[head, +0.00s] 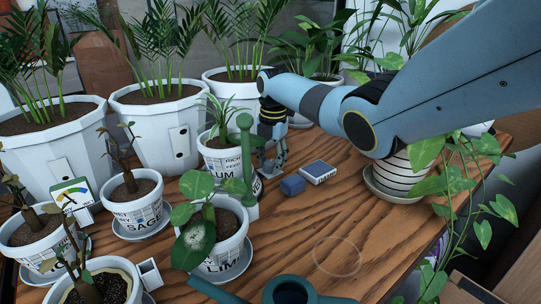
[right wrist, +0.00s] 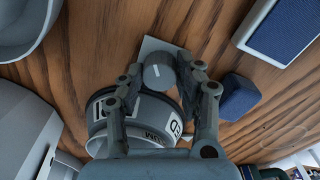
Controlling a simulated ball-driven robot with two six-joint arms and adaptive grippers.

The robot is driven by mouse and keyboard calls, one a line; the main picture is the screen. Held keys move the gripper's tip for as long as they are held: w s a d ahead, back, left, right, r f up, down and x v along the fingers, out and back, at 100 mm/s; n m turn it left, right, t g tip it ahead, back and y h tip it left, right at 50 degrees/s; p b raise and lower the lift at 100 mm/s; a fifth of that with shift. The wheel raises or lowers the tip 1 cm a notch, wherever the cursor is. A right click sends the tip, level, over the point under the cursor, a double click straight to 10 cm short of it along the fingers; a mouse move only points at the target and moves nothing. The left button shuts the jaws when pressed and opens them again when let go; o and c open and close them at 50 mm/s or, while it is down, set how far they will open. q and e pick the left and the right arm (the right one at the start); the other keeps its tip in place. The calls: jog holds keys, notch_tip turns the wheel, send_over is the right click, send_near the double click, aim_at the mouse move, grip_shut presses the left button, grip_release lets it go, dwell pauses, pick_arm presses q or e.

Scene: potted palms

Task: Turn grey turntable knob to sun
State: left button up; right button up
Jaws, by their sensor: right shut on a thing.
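The lettered pot (right wrist: 147,118) is close beside the fingers. In the head view the knob is hidden. I cannot make out a sun mark or the knob's pointer. My left gripper is not in view.
A blue block (head: 292,185) and a blue-and-white box (head: 318,172) lie right of my right gripper. A green upright thing (head: 245,150) stands in front of it. White pots crowd the left and back. A teal can (head: 290,290) is at the front.

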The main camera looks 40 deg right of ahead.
jog(key=o, duration=1.1)
jog(key=shift+o, duration=0.2)
jog(key=shift+r, duration=0.1)
notch_tip(320, 180, up, 12)
jog(key=shift+s, duration=0.3)
jog(key=shift+d, duration=0.1)
